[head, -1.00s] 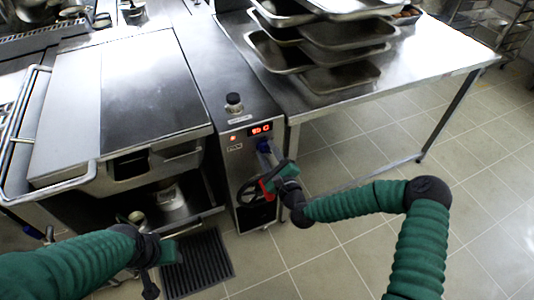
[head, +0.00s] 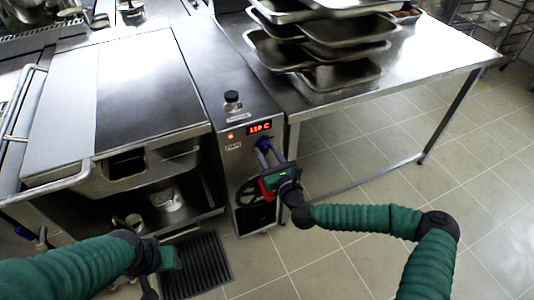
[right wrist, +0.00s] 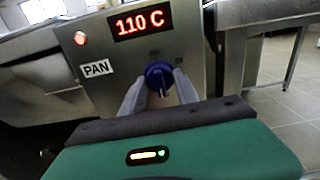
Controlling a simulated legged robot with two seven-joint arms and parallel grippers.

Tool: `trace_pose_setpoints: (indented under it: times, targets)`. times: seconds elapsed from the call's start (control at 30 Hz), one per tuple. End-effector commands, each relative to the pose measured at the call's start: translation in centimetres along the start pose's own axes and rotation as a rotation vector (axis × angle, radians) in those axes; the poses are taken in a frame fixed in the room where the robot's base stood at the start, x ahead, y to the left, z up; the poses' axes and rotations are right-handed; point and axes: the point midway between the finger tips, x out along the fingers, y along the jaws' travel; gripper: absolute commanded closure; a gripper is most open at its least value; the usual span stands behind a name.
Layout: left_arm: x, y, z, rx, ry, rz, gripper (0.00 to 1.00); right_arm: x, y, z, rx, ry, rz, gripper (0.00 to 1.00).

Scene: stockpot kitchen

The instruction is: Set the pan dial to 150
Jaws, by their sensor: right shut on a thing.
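The blue pan dial (right wrist: 158,74) is on the front of the steel control panel (right wrist: 205,78), below a red display (right wrist: 143,23) that reads 110 C. A PAN label (right wrist: 96,68) is at the left. In the head view the dial (head: 263,145) is partly hidden by my right gripper (head: 268,156). In the right wrist view the two fingers of my right gripper (right wrist: 160,88) are on either side of the dial, shut on it. The dial's pale mark points down. My left gripper (head: 168,258) is low at the left, its fingers not clear.
A black handwheel (head: 247,192) is just below the dial, close to my right gripper. The big pan's lid (head: 150,85) is down at the left. Stacked trays (head: 340,75) stand on a steel table (head: 425,60) at the right. Floor (head: 350,165) is open under the table.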

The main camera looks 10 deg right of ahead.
Motion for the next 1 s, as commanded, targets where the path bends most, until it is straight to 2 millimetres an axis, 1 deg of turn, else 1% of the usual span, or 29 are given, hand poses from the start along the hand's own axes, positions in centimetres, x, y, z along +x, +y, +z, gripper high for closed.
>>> trace_pose_setpoints:
  times: [0.03,0.5,0.53,0.6,0.7,1.0]
  targets:
    - [0.15,0.00,0.04,0.000,0.000,0.000,0.57,-0.12,0.09,-0.69,0.012,0.013,0.002,1.00]
    - [0.17,0.00,0.04,0.000,0.000,0.000,0.57,-0.10,0.10,-0.61,0.026,0.013,0.002,1.00]
    - [0.17,0.00,0.04,0.000,0.000,0.000,0.57,-0.10,0.10,-0.61,0.026,0.013,0.002,0.62]
    - [0.17,0.00,0.04,0.000,0.000,0.000,0.57,-0.09,0.09,-0.53,0.026,0.011,0.002,0.52]
    - [0.15,0.00,0.04,0.000,0.000,0.000,0.57,-0.08,0.07,-0.36,0.024,0.007,0.001,0.41]
    - [0.09,0.00,0.03,0.000,0.000,0.000,0.57,-0.22,0.03,-0.10,0.023,0.003,0.000,0.41]
